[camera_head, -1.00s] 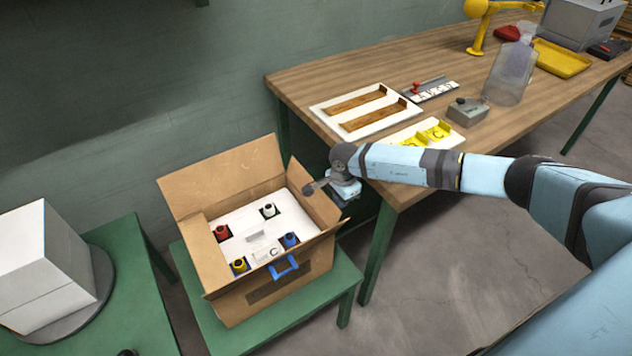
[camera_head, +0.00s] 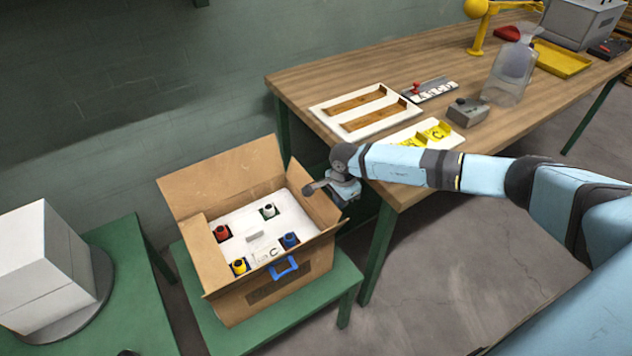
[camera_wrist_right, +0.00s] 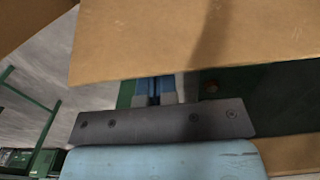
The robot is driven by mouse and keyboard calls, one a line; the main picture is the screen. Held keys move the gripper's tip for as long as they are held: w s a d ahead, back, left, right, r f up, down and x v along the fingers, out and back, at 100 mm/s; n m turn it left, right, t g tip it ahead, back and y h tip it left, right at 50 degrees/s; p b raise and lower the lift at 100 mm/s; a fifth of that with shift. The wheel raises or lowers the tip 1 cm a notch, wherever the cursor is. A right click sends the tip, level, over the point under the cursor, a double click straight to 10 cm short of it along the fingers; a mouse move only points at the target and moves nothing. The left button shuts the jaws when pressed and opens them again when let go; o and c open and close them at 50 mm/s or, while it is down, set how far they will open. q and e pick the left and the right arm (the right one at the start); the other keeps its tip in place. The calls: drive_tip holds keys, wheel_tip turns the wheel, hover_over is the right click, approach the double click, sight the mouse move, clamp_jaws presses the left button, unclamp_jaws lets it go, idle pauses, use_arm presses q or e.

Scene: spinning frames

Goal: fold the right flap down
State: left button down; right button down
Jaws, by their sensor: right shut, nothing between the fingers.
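An open cardboard box (camera_head: 285,296) stands on a green stand. Its right flap (camera_head: 319,208) stands up, tilted, along the box's right side. My right gripper (camera_head: 344,194) is just outside that flap, on the bench side, and part of it shows above the flap's upper edge. In the right wrist view the shut fingertips (camera_wrist_right: 156,92) reach under a broad cardboard panel (camera_wrist_right: 190,42), which hides what lies past them. I cannot tell whether they touch it. My left gripper is not in view.
The back flap (camera_head: 222,178) stands up. A white insert (camera_head: 250,228) in the box holds several coloured pieces, and a blue handle (camera_head: 284,268) is at the front. The wooden bench (camera_head: 300,82) stands close to the right of my gripper. A white box (camera_head: 45,262) is at left.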

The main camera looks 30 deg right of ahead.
sight(330, 200)
idle(0.5)
drive_tip(key=shift+s+a+r+p, duration=0.1)
drive_tip(key=shift+a+r+p, duration=0.35)
drive_tip(key=shift+a, duration=0.5)
drive_tip(key=shift+s+a+r+p, duration=0.1)
drive_tip(key=shift+a+r+p, duration=0.35)
drive_tip(key=shift+a, duration=0.5)
drive_tip(key=shift+a+r, duration=0.35)
drive_tip(key=shift+a, duration=0.25)
drive_tip(key=shift+a+r, duration=0.3)
drive_tip(key=shift+a, duration=0.4)
drive_tip(key=shift+s+a+f+b, duration=0.1)
drive_tip(key=shift+a+f+b, duration=0.25)
drive_tip(key=shift+a, duration=0.7)
drive_tip(key=shift+s+a+f+b, duration=0.1)
drive_tip(key=shift+a+f, duration=0.35)
drive_tip(key=shift+a, duration=0.6)
